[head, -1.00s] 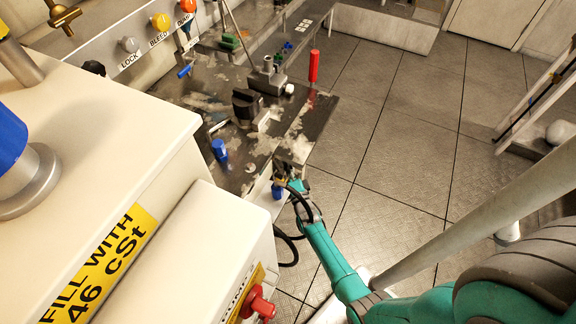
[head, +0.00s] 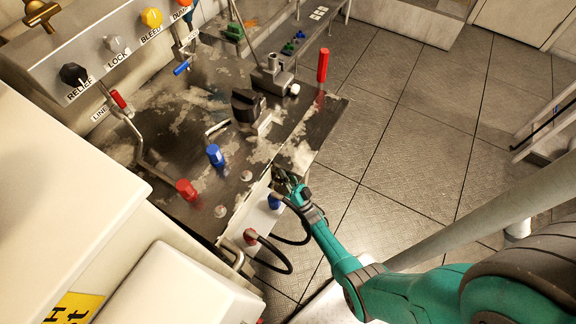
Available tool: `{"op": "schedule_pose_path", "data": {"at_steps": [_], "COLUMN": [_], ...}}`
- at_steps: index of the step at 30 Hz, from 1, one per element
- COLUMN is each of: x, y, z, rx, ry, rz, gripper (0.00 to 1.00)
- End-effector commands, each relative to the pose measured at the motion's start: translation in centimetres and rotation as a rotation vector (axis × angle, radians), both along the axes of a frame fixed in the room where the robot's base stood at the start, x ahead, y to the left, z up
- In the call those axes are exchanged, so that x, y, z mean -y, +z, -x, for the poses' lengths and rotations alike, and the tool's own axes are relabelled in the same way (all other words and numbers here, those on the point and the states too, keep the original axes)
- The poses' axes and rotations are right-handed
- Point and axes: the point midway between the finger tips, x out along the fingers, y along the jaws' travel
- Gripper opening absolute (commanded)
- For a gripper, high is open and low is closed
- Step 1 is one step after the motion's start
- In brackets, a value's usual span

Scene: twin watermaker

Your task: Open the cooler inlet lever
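No label reading cooler inlet is legible, so I cannot tell which handle is that lever. A blue handle (head: 181,68) hangs below the DUMP knob, and a red-tipped handle (head: 119,99) is by the LINE label. My gripper (head: 281,181) is at the bench's front right edge, just above a blue fitting (head: 274,201). It is small and dark, and its fingers cannot be made out.
The bench top (head: 185,130) also carries a black knob (head: 246,104), a blue fitting (head: 215,155) and a red fitting (head: 186,190). White cabinets fill the lower left. A grey pipe (head: 470,225) crosses near my arm. Tiled floor (head: 400,130) is open to the right.

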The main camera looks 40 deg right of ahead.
Motion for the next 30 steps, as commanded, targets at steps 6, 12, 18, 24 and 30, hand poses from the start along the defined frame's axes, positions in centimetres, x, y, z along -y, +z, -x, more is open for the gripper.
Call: {"op": "schedule_pose_path", "data": {"at_steps": [6, 12, 18, 24, 30], "x": [-0.7, -1.3, -1.6, -1.7, -1.7], "y": [0.1, 0.2, 0.3, 0.2, 0.2], "z": [0.2, 0.4, 0.5, 0.6, 0.6], "rx": [0.054, 0.090, 0.113, 0.118, 0.119], "ry": [0.001, 0.000, 0.001, 0.000, 0.000], "rz": [0.159, 0.264, 0.322, 0.344, 0.345], "gripper": [0.00, 0.00, 0.00, 0.00, 0.00]}}
